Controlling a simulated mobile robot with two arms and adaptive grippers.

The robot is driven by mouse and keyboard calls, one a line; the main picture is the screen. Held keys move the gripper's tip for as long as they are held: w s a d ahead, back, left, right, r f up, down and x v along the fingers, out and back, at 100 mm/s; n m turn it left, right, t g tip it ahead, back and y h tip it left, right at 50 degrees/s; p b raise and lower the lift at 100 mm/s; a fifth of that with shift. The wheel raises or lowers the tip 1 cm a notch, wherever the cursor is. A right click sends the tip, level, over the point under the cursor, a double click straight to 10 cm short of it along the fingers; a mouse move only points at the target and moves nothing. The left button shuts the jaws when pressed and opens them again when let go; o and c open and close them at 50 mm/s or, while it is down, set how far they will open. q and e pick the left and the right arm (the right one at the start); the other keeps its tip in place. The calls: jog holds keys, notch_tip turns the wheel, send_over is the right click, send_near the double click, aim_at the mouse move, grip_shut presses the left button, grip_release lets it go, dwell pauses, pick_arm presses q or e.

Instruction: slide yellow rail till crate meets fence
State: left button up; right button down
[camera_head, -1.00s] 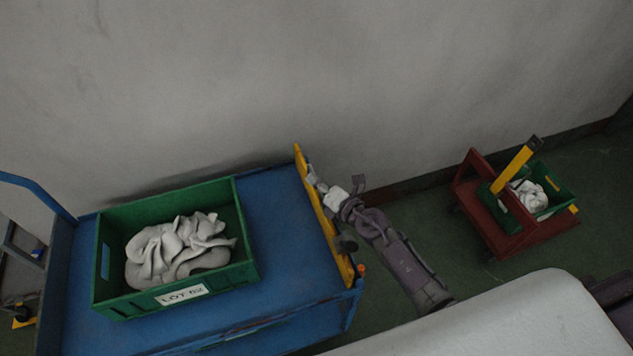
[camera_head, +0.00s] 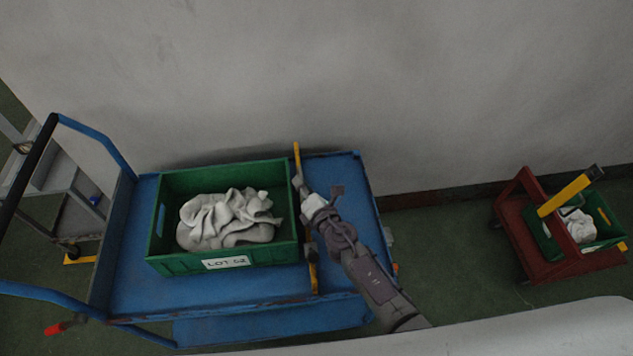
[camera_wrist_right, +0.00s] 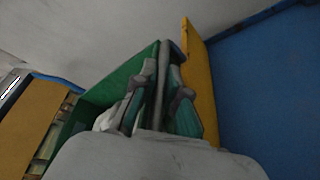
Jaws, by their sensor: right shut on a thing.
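My left gripper is out of view.
Deck right of the rail is bare. A grey wall (camera_head: 330,80) runs behind the cart. A red trolley (camera_head: 510,215) with a smaller green crate stands far right. A grey step frame (camera_head: 75,215) stands left. A pale rounded surface (camera_head: 520,325) lies in front.

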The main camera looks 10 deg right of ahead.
jog(key=shift+a, duration=0.2)
jog(key=c, duration=1.2)
grip_release()
jog(key=f+v, duration=0.2)
jog(key=v, duration=1.1)
jog(key=shift+s+f, duration=0.2)
jog(key=shift+s, duration=0.05)
jog(key=shift+d, duration=0.1)
